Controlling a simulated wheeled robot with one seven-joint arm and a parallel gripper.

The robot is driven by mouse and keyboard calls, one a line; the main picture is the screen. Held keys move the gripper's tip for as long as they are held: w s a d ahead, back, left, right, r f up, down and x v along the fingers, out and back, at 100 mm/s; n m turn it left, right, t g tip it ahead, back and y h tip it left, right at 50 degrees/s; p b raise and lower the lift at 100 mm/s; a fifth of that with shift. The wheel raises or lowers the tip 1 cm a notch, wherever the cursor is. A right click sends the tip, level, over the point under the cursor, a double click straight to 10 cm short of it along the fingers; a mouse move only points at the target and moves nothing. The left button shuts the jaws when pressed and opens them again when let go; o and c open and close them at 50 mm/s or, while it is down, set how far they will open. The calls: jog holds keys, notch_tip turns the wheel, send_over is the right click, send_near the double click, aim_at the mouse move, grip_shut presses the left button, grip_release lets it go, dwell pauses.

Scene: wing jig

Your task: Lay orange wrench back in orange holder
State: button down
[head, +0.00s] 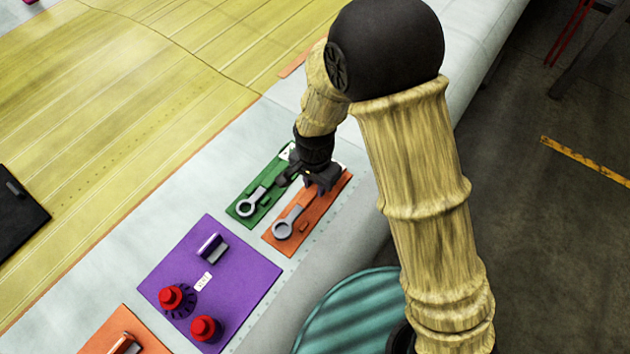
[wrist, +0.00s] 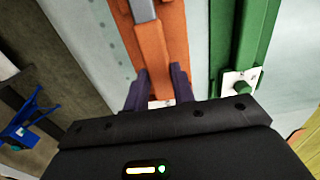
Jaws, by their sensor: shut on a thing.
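The orange holder (head: 322,204) is a flat orange plate on the pale surface. The orange wrench has a grey ring end (head: 283,228) over the holder's near end, and its grey shank and orange handle (wrist: 160,52) show in the wrist view. The wrench lies lengthwise along the holder; I cannot tell whether it rests fully in it. My gripper (head: 318,184) is low over the holder's far half, with its two dark fingers (wrist: 158,88) on either side of the handle, shut on it. My gripper hides part of the handle in the head view.
A green holder (head: 238,212) with a similar wrench lies close beside, to the left. A purple board (head: 235,275) with red knobs and an orange plate (head: 98,340) lie nearer. The pale surface drops off to the floor at right, where a teal striped round thing (head: 345,310) stands.

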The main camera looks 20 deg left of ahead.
jog(key=shift+f+b, duration=0.45)
jog(key=shift+f, duration=0.7)
jog(key=shift+f+b, duration=0.35)
jog(key=shift+f, duration=0.1)
jog(key=c, duration=1.1)
grip_release()
